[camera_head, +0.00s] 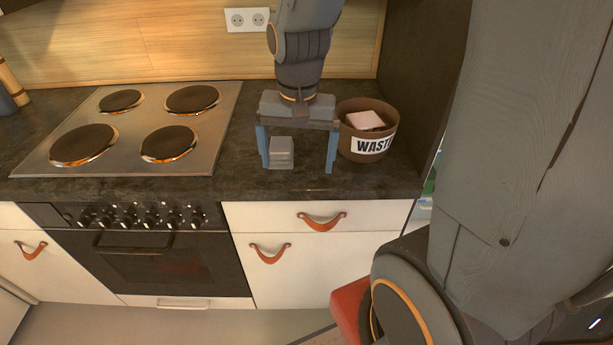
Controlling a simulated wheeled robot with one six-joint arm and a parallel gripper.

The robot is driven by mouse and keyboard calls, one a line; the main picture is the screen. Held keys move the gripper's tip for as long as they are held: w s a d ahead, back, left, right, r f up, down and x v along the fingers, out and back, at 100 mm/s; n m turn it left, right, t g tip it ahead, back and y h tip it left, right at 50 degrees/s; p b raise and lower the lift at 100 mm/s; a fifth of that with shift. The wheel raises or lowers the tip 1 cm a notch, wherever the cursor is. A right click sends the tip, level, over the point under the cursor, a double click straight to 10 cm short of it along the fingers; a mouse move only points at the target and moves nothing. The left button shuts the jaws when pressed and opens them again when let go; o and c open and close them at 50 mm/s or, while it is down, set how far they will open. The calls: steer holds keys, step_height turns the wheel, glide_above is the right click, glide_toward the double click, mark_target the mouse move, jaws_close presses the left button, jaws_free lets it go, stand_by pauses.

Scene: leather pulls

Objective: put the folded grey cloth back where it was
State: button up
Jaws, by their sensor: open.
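The folded grey cloth (281,153) looks like a small light grey block on the dark countertop, right of the stove. My gripper (296,166) points down over this spot, with its blue fingers spread wide. The left finger is close beside the cloth, and the right finger stands apart from it with a clear gap. Whether the left finger touches the cloth cannot be told. Nothing shows held between the fingers.
A brown bin marked "WASTE" (351,144) with a pale block (365,120) in it stands just right of my gripper. A stove with several hotplates (133,128) lies to the left. Drawers with leather pulls (322,222) are below the counter (380,182). A dark side panel rises at right.

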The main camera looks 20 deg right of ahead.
steer(key=s+n, duration=0.1)
steer(key=n, duration=0.1)
steer(key=s+f+n, duration=0.1)
steer(key=s, duration=0.1)
steer(key=s+f+n, duration=0.1)
steer(key=n, duration=0.1)
steer(key=shift+s+f+n, duration=0.1)
steer(key=shift+s+n, duration=0.2)
steer(key=shift+s, duration=0.05)
